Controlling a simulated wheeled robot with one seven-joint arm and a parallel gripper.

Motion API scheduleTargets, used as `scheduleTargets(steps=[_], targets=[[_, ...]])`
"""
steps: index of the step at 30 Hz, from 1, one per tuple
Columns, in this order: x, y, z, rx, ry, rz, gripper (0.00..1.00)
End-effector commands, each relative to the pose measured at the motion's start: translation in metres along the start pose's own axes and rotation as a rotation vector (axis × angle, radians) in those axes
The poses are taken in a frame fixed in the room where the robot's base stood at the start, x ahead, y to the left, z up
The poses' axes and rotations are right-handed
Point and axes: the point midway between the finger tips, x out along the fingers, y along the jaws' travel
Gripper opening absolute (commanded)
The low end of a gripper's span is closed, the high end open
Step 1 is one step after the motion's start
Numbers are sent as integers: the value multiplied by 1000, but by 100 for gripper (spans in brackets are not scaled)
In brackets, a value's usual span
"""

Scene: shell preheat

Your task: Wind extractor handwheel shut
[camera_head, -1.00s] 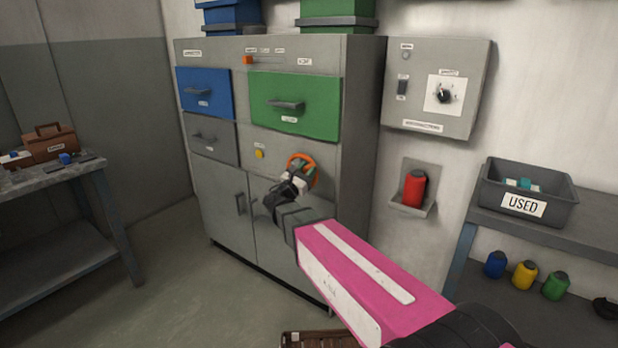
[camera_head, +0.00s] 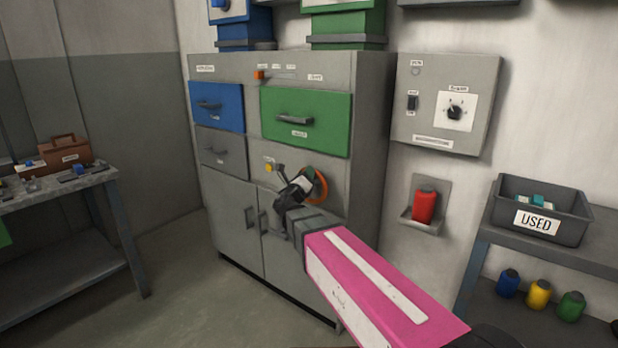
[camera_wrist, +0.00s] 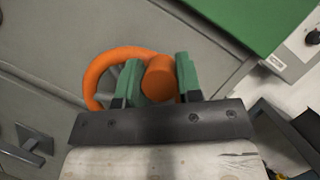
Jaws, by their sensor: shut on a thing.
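The orange handwheel (camera_head: 320,187) is on the front of the grey cabinet, below the green drawer. My gripper (camera_head: 296,182) is in front of it and hides its left part in the head view. In the wrist view the handwheel's rim (camera_wrist: 98,72) curves to the left, and its round orange knob (camera_wrist: 159,79) sits between the two green fingers of my gripper (camera_wrist: 160,80). The gripper is shut on this knob.
The green drawer (camera_head: 306,121) and blue drawer (camera_head: 216,106) are above the handwheel. A red canister (camera_head: 425,206) sits in a wall holder to the right. A bench (camera_head: 57,190) stands at the left, and a USED bin (camera_head: 540,208) at the right.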

Motion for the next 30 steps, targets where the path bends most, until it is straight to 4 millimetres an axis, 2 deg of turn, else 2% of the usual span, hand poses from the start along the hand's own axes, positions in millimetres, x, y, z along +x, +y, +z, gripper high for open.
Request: scheduleTargets(steps=[9,24,25,27,30], targets=[[2,6,4,-101,1,44,0],[2,8,5,-120,1,52,0],[2,8,5,-120,1,53,36],[2,8,5,-120,1,52,58],[2,7,5,-119,1,51,58]])
